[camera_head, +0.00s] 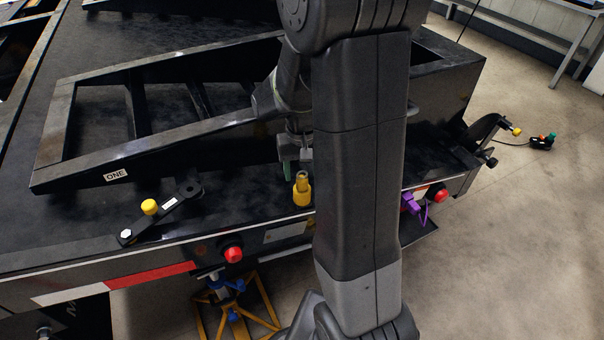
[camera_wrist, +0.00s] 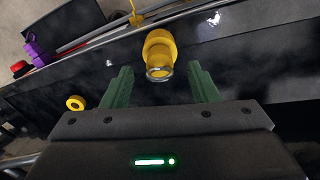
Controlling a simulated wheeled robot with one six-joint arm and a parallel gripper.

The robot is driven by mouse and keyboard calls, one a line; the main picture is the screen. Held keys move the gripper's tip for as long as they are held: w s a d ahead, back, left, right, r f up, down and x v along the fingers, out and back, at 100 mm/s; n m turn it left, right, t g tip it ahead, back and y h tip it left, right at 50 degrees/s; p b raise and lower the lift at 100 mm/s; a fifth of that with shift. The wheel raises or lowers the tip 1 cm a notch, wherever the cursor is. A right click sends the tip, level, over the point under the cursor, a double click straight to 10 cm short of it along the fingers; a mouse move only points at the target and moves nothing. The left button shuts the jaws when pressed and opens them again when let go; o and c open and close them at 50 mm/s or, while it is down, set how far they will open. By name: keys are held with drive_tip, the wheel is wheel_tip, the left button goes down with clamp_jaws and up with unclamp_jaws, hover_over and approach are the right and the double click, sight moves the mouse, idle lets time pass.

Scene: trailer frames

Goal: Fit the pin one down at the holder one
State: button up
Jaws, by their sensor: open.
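A yellow stepped pin (camera_head: 302,192), narrower at the top, stands upright near the front edge of the black deck. My gripper (camera_head: 294,167) is just above and behind it, pointing down, partly hidden by my arm. In the wrist view the pin (camera_wrist: 160,53) lies between and a little beyond the two green fingers (camera_wrist: 162,85), which are open, apart from it and empty. A white label reading ONE (camera_head: 115,175) is on the frame's side beam. Below it lies a black lever (camera_head: 170,213) with a yellow knob (camera_head: 149,207). I cannot tell which part is the holder.
A red round knob (camera_head: 233,254) and a red-white strip (camera_head: 130,282) are on the deck's front face. A purple part (camera_head: 410,203) and another red knob (camera_head: 438,192) are right of my arm. A yellow ring (camera_wrist: 75,103) shows left in the wrist view.

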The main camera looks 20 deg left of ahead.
wheel_tip(320, 180, up, 12)
drive_tip(key=p, duration=0.1)
drive_tip(key=shift+f, duration=0.2)
wheel_tip(320, 180, down, 13)
drive_tip(key=shift+r+b, duration=0.1)
drive_tip(key=shift+b, duration=0.2)
drive_tip(key=shift+r+p, duration=0.45)
drive_tip(key=shift+r, duration=0.3)
drive_tip(key=shift+f, duration=0.1)
